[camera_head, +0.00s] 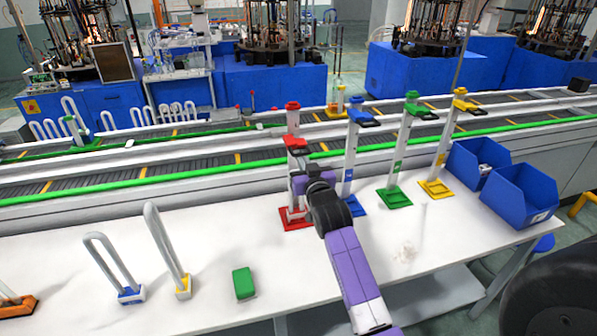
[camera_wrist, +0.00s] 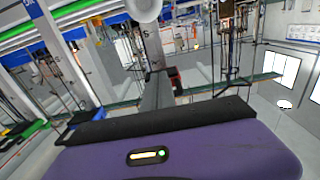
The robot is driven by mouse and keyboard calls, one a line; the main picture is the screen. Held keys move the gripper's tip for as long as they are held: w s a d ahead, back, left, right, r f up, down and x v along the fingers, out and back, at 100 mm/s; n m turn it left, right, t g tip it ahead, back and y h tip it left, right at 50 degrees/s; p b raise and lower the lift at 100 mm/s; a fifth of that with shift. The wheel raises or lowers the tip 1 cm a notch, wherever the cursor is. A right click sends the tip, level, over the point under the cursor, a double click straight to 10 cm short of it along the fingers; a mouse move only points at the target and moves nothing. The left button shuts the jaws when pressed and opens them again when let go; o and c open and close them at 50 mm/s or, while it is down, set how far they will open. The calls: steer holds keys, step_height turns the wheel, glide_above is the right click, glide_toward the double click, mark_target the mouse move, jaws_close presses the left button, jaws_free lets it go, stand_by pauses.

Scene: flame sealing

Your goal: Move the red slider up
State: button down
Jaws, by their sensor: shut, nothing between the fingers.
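The red stand is an upright white post with a red cap (camera_head: 292,105) and a red base plate (camera_head: 296,219) on the white table. The red slider (camera_head: 291,141) sits on the upper part of this post, below the cap. My gripper (camera_head: 299,181) is shut and empty, beside the post and below the slider. It hides part of the lower post. Whether it touches the post or slider cannot be told. In the wrist view, my purple gripper body fills the bottom, and a small dark red piece (camera_wrist: 175,80) shows beyond it, unclear what.
The blue (camera_head: 350,160), green (camera_head: 400,150) and yellow (camera_head: 449,140) slider stands are close on the right. Blue bins (camera_head: 520,193) stand at the right end. A conveyor (camera_head: 220,158) runs behind.

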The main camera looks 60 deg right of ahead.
steer(key=shift+r+p, duration=1.4)
steer(key=shift+r, duration=1.7)
steer(key=shift+f, duration=0.15)
steer(key=shift+f+b, duration=0.65)
steer(key=shift+f, duration=0.1)
steer(key=p+v, duration=0.1)
steer(key=v, duration=0.9)
steer(key=shift+r, duration=0.1)
